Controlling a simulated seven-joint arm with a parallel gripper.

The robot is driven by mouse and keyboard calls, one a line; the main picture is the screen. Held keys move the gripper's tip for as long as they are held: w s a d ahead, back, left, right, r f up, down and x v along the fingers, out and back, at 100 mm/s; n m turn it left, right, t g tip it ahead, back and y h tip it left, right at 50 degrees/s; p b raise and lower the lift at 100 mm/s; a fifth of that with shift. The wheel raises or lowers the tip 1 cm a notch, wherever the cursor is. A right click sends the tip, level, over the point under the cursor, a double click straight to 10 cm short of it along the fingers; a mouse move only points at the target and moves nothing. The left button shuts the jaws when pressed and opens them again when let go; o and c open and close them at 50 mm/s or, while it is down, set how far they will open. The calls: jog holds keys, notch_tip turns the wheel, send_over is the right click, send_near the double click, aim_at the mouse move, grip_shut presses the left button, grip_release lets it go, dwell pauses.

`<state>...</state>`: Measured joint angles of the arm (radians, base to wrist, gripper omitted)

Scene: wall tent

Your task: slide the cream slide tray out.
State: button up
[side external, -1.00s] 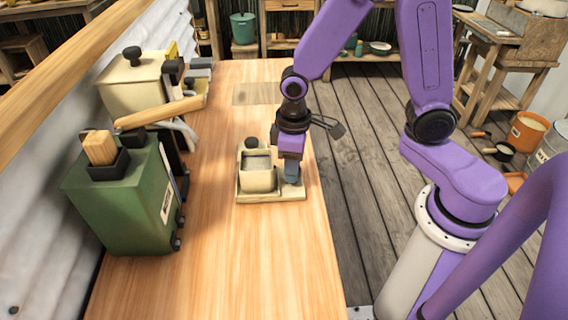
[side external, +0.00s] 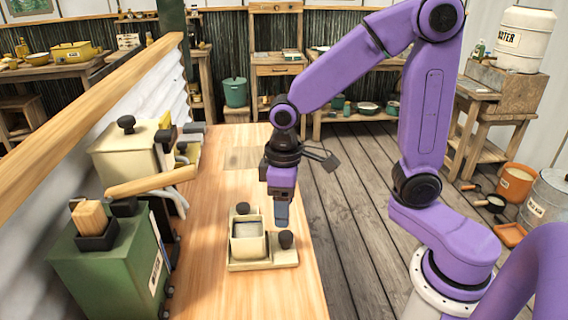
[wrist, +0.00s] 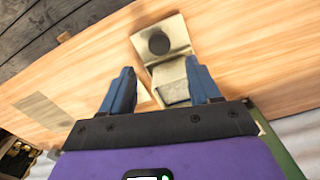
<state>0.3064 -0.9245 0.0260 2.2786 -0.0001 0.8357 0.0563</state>
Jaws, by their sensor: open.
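The cream slide tray (side external: 285,257) lies low on the bench at the right of a cream open-topped box (side external: 248,247). A dark round knob (side external: 286,239) stands on it. A second dark knob (side external: 242,208) stands behind the box. In the wrist view, one dark knob (wrist: 159,43) shows on a flat cream part, just beyond the fingertips. My gripper (side external: 282,224) points down above and behind the right knob, apart from it. Its blue fingers (wrist: 160,68) are spread, with nothing held between them. The join between tray and box is not clear.
A green box (side external: 110,265) with a wooden-handled lever stands at the left. A cream lidded box (side external: 125,153) stands behind it. The bench (side external: 205,230) is clear around the tray. Its right edge runs close by, with plank floor beyond.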

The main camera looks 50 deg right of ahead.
notch_tip(320, 180, up, 10)
dwell(0.4)
jog(key=s+d+f+n, duration=0.2)
jog(key=s+f+n, duration=0.1)
jog(key=s, duration=0.5)
jog(key=s+d+f+n, duration=0.3)
jog(key=s+f, duration=0.2)
jog(key=s, duration=0.4)
